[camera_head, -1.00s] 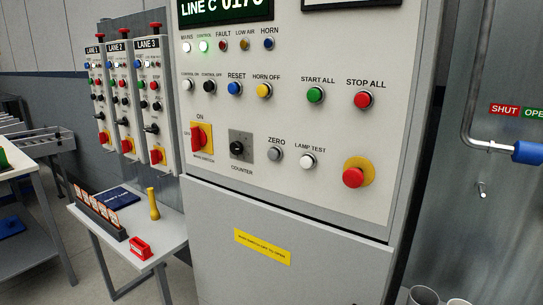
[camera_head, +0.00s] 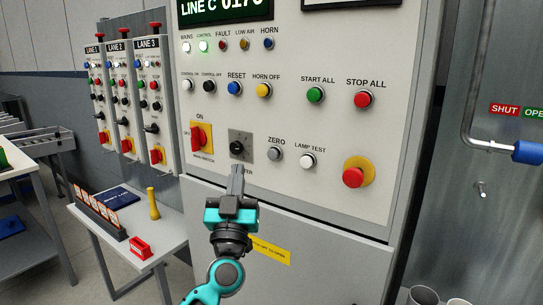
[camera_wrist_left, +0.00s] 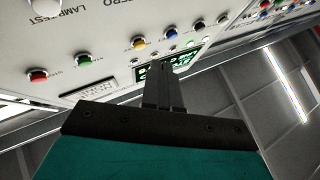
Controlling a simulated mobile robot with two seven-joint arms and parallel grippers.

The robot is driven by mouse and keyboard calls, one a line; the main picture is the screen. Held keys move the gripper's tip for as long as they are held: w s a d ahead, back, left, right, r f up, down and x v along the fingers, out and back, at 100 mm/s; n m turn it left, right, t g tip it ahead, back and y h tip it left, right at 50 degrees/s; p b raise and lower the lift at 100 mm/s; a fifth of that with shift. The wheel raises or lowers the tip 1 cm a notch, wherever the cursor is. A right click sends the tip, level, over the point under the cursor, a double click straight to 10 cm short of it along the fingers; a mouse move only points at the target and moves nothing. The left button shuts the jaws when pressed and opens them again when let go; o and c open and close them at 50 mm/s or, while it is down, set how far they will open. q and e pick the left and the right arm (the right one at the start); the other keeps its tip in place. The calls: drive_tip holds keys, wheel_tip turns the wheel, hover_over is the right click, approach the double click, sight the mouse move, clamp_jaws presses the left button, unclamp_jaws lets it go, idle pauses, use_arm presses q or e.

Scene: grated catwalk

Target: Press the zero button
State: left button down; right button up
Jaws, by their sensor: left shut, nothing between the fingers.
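The grey ZERO button (camera_head: 275,154) sits in the lower row of the control panel (camera_head: 330,130), between the black COUNTER knob (camera_head: 237,147) and the white LAMP TEST button (camera_head: 307,160). My left gripper (camera_head: 237,168) is shut and empty, fingers pointing up, just below the COUNTER knob and left of and lower than the ZERO button in the head view. It covers part of the COUNTER label. The shut fingers (camera_wrist_left: 162,85) also show in the left wrist view, where the ZERO label is at the top edge and its button is out of frame. My right gripper is not seen.
A red emergency button (camera_head: 353,177) on a yellow base is at the panel's lower right. A red main switch (camera_head: 197,138) is on the left. A small table (camera_head: 165,237) with a yellow object (camera_head: 153,203) and a red item (camera_head: 140,248) stands at lower left.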

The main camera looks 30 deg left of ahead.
sight(273, 155)
use_arm(q)
drive_tip(key=shift+w, duration=0.1)
drive_tip(key=w+b, duration=0.4)
drive_tip(key=w, duration=0.4)
drive_tip(key=shift+w+d, duration=0.3)
drive_tip(key=shift+d, duration=0.1)
drive_tip(key=shift+w, duration=0.1)
idle(1.7)
drive_tip(key=shift+w, duration=0.3)
